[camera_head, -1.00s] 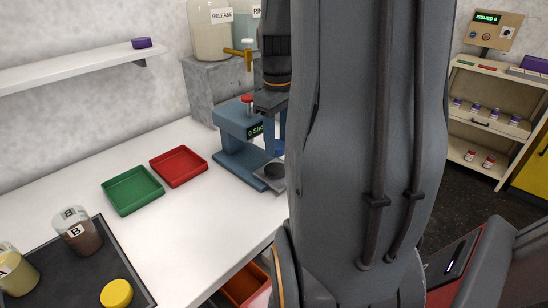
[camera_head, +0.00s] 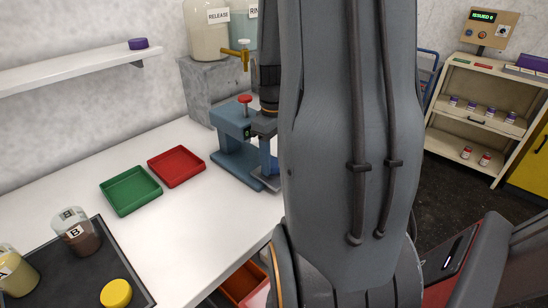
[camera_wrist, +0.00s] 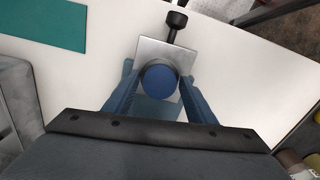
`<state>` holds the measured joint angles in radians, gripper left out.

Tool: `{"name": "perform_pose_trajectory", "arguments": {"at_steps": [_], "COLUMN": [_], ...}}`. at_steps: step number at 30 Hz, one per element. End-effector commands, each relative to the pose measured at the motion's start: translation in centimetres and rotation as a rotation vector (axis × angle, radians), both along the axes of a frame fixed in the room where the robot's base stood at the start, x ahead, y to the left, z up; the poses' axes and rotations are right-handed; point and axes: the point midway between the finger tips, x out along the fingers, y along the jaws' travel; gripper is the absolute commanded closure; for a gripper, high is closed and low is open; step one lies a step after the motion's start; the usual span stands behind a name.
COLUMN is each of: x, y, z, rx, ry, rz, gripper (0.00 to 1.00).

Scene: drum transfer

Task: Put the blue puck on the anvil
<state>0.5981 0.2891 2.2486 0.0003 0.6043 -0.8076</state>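In the wrist view the blue puck (camera_wrist: 160,78) shows as a round disc between the two blue fingers of my gripper (camera_wrist: 160,82). The fingertips lie against its left and right sides. The puck is over the round anvil on the square metal plate (camera_wrist: 147,50) of the blue-grey press (camera_head: 236,160). The puck covers most of the anvil. I cannot tell whether the puck touches it or hangs just above. In the head view my arm hides the puck, and only a little of the fingers shows beside the press.
A green tray (camera_head: 131,191) and a red tray (camera_head: 177,166) lie left of the press. A dark mat holds jars and a yellow puck (camera_head: 116,293). The red-topped press head (camera_head: 244,99) stands close to my gripper. A purple puck (camera_head: 138,44) is on the shelf.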

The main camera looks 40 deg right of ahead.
Motion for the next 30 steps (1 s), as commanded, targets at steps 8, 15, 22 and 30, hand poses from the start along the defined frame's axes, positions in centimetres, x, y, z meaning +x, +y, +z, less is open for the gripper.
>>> {"name": "perform_pose_trajectory", "arguments": {"at_steps": [8,15,22,30], "x": [0.0,0.1,0.2,0.1], "y": [0.0,-0.1,-0.1,-0.1], "z": [0.0,1.3,5.4,10.4], "rx": [0.0,-0.003,-0.004,-0.002], "ry": [0.0,-0.004,-0.006,-0.004], "rz": [0.0,0.0,0.0,0.0], "gripper": [0.4,0.4,0.4,0.4]}}
